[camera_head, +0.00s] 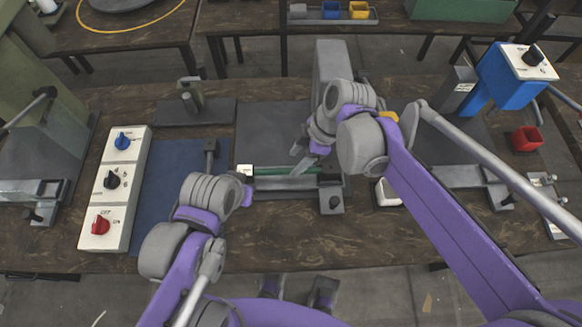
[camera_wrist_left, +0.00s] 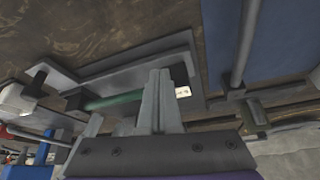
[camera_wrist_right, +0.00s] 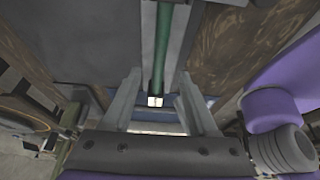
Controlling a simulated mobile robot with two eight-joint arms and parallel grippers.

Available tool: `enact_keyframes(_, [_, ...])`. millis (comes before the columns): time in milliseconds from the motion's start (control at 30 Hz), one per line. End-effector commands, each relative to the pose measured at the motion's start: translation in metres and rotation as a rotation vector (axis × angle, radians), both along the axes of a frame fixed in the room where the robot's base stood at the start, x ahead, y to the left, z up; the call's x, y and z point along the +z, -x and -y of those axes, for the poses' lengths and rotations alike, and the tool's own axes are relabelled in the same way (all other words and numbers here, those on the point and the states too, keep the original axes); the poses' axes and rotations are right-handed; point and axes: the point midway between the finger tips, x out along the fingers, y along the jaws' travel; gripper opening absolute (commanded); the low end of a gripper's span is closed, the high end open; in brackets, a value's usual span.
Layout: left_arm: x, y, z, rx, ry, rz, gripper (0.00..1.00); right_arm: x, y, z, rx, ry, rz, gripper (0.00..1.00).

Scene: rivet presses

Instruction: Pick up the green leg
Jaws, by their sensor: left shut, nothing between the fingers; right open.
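The green leg (camera_head: 275,170) lies level in a grey fixture (camera_head: 270,184) at the middle of the table. My right gripper (camera_head: 304,160) is open and empty near the leg's right part. In the right wrist view the leg (camera_wrist_right: 162,50) runs between the open fingers (camera_wrist_right: 158,105), seemingly beyond them; I see no contact. My left gripper (camera_wrist_left: 160,85) is shut and empty close to the leg's white end. In the left wrist view its fingers cover part of the view beside the leg (camera_wrist_left: 112,101).
A white panel with coloured knobs (camera_head: 115,190) and a blue mat (camera_head: 180,180) lie left. The table's front strip is mostly clear.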

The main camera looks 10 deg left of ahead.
Motion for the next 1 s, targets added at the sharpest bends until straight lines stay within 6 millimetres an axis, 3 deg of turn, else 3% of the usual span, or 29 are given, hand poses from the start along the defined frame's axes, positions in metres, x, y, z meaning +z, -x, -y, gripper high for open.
enact_keyframes(367, [-0.003, 0.001, 0.000, 0.000, 0.000, -0.001, 0.00, -0.047, 0.003, -0.017, -0.002, 0.001, 0.000, 0.59])
enact_keyframes(667, [-0.003, 0.001, 0.000, 0.000, 0.000, -0.001, 0.00, -0.052, 0.004, -0.019, -0.004, 0.002, 0.001, 0.59])
enact_keyframes(1000, [-0.003, 0.001, 0.000, 0.000, 0.000, -0.001, 0.00, -0.051, 0.004, -0.019, -0.004, 0.002, 0.001, 0.00])
